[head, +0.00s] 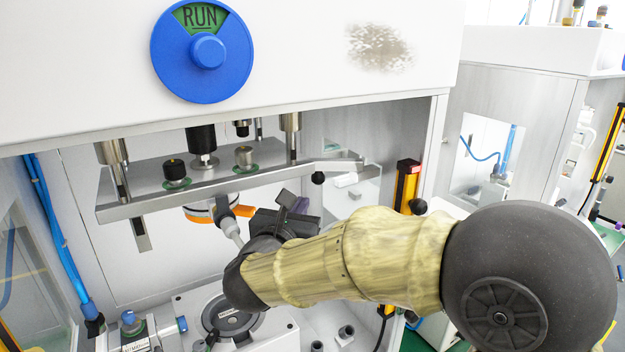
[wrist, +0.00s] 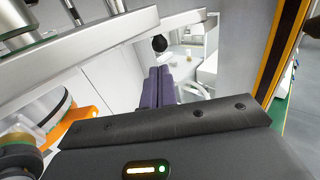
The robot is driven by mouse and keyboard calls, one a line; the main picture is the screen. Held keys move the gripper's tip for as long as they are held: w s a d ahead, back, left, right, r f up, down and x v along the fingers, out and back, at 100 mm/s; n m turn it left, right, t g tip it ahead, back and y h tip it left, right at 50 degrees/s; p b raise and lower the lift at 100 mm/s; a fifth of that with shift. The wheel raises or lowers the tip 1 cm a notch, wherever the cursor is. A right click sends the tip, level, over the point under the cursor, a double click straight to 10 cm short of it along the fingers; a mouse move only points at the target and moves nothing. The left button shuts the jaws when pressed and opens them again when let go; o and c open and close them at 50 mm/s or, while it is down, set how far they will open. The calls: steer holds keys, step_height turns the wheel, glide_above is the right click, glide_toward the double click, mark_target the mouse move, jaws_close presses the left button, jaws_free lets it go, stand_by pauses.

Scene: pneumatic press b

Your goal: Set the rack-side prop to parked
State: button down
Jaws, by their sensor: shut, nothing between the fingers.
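A flat metal bar (head: 340,164) with a rounded end lies roughly level at the right end of the press's metal plate (head: 240,177). A black ball knob (head: 318,178) hangs under it. This looks like a prop, but no label shows which side is the rack side. Another short bar (head: 141,235) hangs down at the plate's left end. My gripper (head: 301,205) is just below the knob, partly hidden by my arm. In the wrist view its purple fingers (wrist: 158,84) are together and empty, just below the knob (wrist: 159,43), with a small apparent gap.
A blue dial (head: 207,52) on the press front reads RUN. An orange-ringed cylinder (head: 200,211) hangs beneath the plate, left of my gripper. A yellow-black post (head: 406,184) stands at the right of the opening. A grey round fixture (head: 235,318) sits below.

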mark_target(316, 180)
steer(key=p+x, duration=0.4)
steer(key=x, duration=0.3)
steer(key=shift+w+r, duration=0.2)
steer(key=shift+w, duration=0.2)
steer(key=shift+w+d+f+p, duration=0.15)
steer(key=shift+w+p, duration=0.35)
steer(key=shift+w, duration=0.1)
